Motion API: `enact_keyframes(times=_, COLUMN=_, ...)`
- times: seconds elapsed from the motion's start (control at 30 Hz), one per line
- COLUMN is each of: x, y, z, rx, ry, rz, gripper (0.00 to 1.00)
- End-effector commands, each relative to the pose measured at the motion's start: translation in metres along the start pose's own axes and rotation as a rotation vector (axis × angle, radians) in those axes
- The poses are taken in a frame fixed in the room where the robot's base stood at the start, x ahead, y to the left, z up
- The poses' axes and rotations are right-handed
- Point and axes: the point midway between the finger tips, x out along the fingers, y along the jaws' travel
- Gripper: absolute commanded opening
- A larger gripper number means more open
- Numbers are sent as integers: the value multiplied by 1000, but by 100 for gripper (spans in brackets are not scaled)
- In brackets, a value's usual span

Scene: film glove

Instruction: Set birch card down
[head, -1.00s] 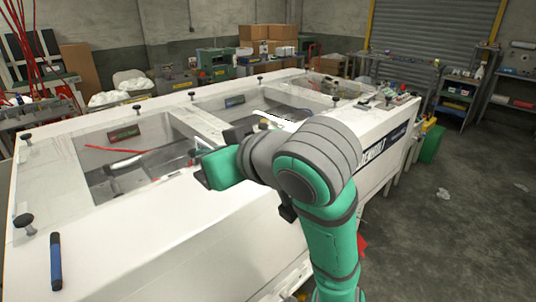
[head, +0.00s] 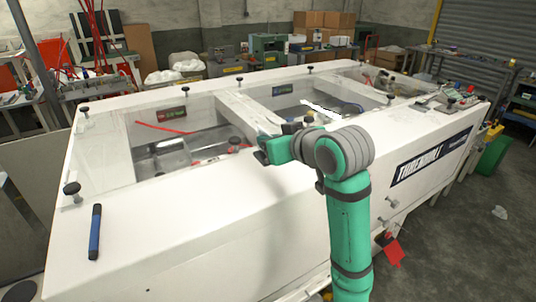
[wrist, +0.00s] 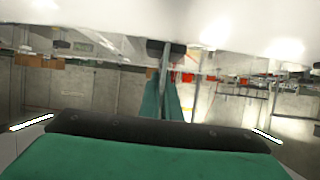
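My arm reaches over the white machine top in the head view, and its dark wrist end with my gripper (head: 308,119) lies behind my green and grey arm links, so the fingertips are mostly hidden. A thin white sliver (head: 322,109) shows just beyond the wrist, over the clear windows. I cannot tell whether it is the birch card, or whether it is held or lying there. In the wrist view a broad blurred pale surface fills the top edge, and no card can be made out for sure. Whether the fingers are open or shut is not visible.
The white machine (head: 235,235) has clear windows with several black knobs along its edges. A blue marker-like stick (head: 95,231) lies at its front left. Small items (head: 450,98) stand at its right end. The front top surface between is bare.

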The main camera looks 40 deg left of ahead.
Motion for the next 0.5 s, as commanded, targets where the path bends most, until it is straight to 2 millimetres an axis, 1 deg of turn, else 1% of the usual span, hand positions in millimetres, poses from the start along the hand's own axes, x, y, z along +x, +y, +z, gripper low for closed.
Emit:
enact_keyframes(times=0.03, x=6, y=1, z=4, rx=0, ry=-1, rz=-2, gripper=0)
enact_keyframes(times=0.1, x=12, y=4, z=7, rx=0, ry=-1, rz=-2, gripper=0)
enact_keyframes(times=0.27, x=18, y=7, z=11, rx=-1, ry=0, rz=-2, gripper=0)
enact_keyframes(times=0.37, x=25, y=10, z=16, rx=0, ry=-1, rz=-2, gripper=0)
enact_keyframes(times=0.5, x=33, y=10, z=35, rx=1, ry=0, rz=-2, gripper=0)
